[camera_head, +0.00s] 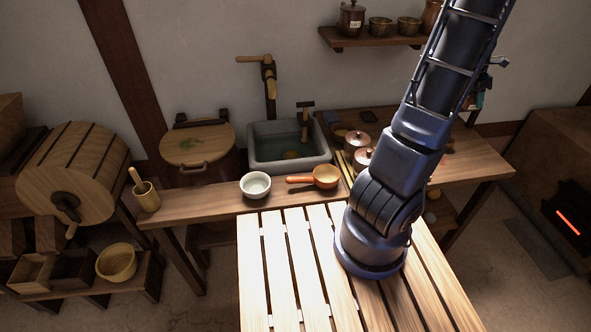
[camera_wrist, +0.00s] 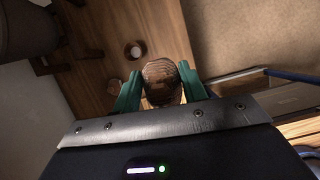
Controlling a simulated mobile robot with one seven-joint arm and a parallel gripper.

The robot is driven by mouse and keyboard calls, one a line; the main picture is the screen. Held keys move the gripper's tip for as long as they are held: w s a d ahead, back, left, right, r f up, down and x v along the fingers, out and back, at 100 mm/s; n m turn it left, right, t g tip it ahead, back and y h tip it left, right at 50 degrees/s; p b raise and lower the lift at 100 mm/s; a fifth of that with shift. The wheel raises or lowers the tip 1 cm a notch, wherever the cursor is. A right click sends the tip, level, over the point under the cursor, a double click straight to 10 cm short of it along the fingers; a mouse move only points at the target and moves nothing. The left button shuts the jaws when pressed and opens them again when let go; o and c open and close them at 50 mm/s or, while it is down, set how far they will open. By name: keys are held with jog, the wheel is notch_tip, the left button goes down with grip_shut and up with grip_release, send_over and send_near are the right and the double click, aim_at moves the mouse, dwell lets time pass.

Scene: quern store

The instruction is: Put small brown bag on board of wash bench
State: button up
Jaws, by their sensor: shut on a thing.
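My gripper (camera_wrist: 160,68) shows in the wrist view, its two green fingers shut on a ribbed brown thing, which I take to be the small brown bag (camera_wrist: 161,86). The bag is held clear above a wooden surface (camera_wrist: 98,88); I cannot tell the height.
A white bowl (camera_head: 255,185) and an orange pan (camera_head: 325,177) stand along the bench's front. A shelf (camera_head: 368,41) with jars hangs above. A slatted wooden top (camera_head: 283,270) lies in front. A stove (camera_head: 560,180) stands right.

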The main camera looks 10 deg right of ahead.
notch_tip(320, 180, up, 18)
jog(key=w+a+n+t, duration=0.2)
jog(key=w+a+n, duration=0.3)
jog(key=w+a, duration=1.65)
jog(key=w+a+n+t+y, duration=0.15)
jog(key=w+a, duration=0.25)
jog(key=a, duration=1)
jog(key=w+a+n+h, duration=0.1)
jog(key=w+a+n, duration=0.2)
jog(key=a, duration=1.2)
jog(key=s+a+n+y, duration=0.1)
jog(key=s+a+n, duration=0.15)
jog(key=a, duration=1.35)
jog(key=s+a+n+y, duration=0.15)
jog(key=s+a, duration=0.25)
jog(key=a, duration=1.2)
jog(key=s+a+n+t+y, duration=0.1)
jog(key=s+a+n, duration=0.5)
jog(key=s+a, duration=1.85)
jog(key=shift+m, duration=0.25)
jog(key=f, duration=3)
jog(key=w+a+f, duration=0.1)
jog(key=f, duration=1.5)
jog(key=shift+w+a, duration=0.1)
jog(key=shift+f, duration=0.1)
jog(key=o, duration=1)
